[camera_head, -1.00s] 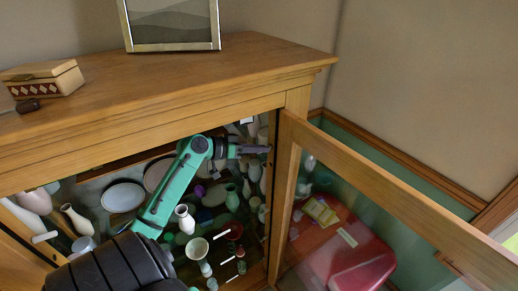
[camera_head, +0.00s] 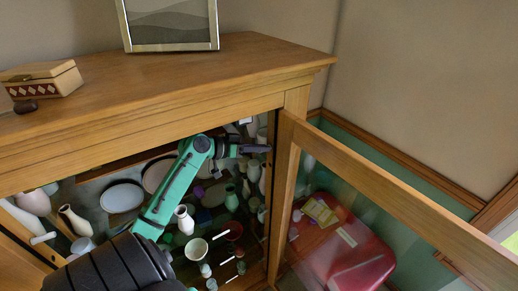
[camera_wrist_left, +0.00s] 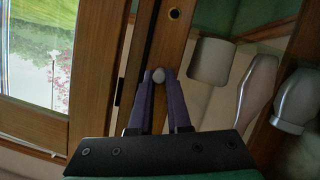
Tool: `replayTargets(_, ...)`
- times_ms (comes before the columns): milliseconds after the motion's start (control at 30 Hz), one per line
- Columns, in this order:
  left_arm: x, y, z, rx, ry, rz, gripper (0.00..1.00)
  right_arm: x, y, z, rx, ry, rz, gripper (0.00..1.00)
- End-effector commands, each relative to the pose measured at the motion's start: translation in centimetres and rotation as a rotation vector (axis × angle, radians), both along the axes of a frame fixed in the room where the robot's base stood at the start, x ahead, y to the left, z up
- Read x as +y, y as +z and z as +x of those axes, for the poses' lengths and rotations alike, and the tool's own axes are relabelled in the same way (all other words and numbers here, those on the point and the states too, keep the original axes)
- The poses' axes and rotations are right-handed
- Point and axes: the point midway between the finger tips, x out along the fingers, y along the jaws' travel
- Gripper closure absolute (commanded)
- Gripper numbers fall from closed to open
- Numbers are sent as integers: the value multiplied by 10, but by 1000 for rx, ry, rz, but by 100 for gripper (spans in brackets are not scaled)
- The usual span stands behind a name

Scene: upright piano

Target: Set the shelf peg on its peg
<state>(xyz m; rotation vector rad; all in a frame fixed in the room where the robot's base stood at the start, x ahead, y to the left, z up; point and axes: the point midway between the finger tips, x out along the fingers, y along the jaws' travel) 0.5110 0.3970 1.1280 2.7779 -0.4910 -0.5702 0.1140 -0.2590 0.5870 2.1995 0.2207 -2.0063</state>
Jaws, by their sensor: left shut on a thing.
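My left gripper (camera_head: 262,148) reaches into the open cabinet, its fingertips at the right-hand inner post beside the door hinge side. In the left wrist view my left gripper (camera_wrist_left: 159,76) has its two purple fingers closed on a small, pale, round-ended piece, the shelf peg (camera_wrist_left: 158,75). It shows end-on in front of the wooden post (camera_wrist_left: 167,45); I cannot tell whether it touches the wood. A dark round hole with a brass-coloured rim (camera_wrist_left: 175,14) is in the post, beyond the fingertips. In the head view the held peg is too small to make out. My right gripper is not in view.
The open glass door (camera_head: 400,195) stands at the right. Vases, bowls and plates crowd the cabinet below and behind my arm, including a white vase (camera_head: 184,220) and a bowl (camera_head: 196,249). A box (camera_head: 42,80) and a framed picture (camera_head: 170,25) stand on top.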

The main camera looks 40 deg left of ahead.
Motion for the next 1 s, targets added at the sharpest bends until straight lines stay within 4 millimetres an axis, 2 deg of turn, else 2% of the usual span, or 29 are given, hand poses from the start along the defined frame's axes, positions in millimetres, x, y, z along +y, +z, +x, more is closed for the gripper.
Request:
replayTargets(333, -1, 0, 2, 0, 0, 0, 100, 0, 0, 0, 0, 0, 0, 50)
replayTargets(367, -1, 0, 2, 0, 0, 0, 73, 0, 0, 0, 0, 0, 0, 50)
replayTargets(400, -1, 0, 2, 0, 0, 0, 58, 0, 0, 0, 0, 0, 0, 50)
replayTargets(433, -1, 0, 2, 0, 0, 0, 49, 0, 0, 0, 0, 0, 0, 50)
replayTargets(767, 1, -1, -1, 1, 0, 0, 49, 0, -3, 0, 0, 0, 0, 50)
replayTargets(867, 6, 0, -12, 0, 1, 2, 49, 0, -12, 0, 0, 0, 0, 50)
replayTargets(1000, 18, 9, -39, 0, 1, 2, 49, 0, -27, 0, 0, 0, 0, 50)
